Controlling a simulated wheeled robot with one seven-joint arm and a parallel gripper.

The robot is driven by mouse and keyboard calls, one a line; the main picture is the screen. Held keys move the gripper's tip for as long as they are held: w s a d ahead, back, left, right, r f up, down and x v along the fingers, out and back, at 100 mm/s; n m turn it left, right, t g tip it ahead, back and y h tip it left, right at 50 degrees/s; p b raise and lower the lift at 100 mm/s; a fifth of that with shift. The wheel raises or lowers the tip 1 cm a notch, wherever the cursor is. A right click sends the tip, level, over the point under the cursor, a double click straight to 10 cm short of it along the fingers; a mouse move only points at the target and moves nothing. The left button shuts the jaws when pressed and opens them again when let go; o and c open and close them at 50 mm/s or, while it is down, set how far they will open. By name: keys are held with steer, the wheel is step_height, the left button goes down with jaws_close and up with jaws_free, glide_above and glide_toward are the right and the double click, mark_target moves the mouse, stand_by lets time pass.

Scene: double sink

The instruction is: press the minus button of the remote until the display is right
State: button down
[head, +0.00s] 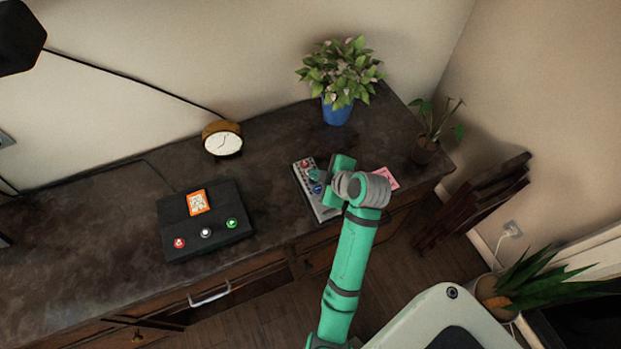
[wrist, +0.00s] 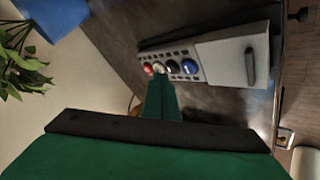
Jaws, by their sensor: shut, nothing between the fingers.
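The grey remote (head: 327,211) lies on the dark countertop, partly hidden under my gripper in the head view. In the wrist view the remote (wrist: 220,57) shows a row of coloured round buttons, with red at the left end and blue and dark ones further right. Its button marks are too small to read, so I cannot tell which is minus. My gripper (head: 313,174) is shut and empty over the button end. In the wrist view its fingertips (wrist: 160,77) are at the button row, near the pale button; I cannot tell whether they touch it. No readable display shows.
A black box (head: 180,222) with an orange-framed white panel (head: 199,202) and red, white and green buttons stands to the left. A round clock (head: 222,139), a blue-potted plant (head: 336,112), a pink note (head: 386,178) and a small plant (head: 425,150) stand around.

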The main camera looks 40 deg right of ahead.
mark_target(316, 183)
steer(key=shift+r, duration=0.25)
steer(key=shift+r, duration=2.45)
steer(key=shift+w, duration=0.1)
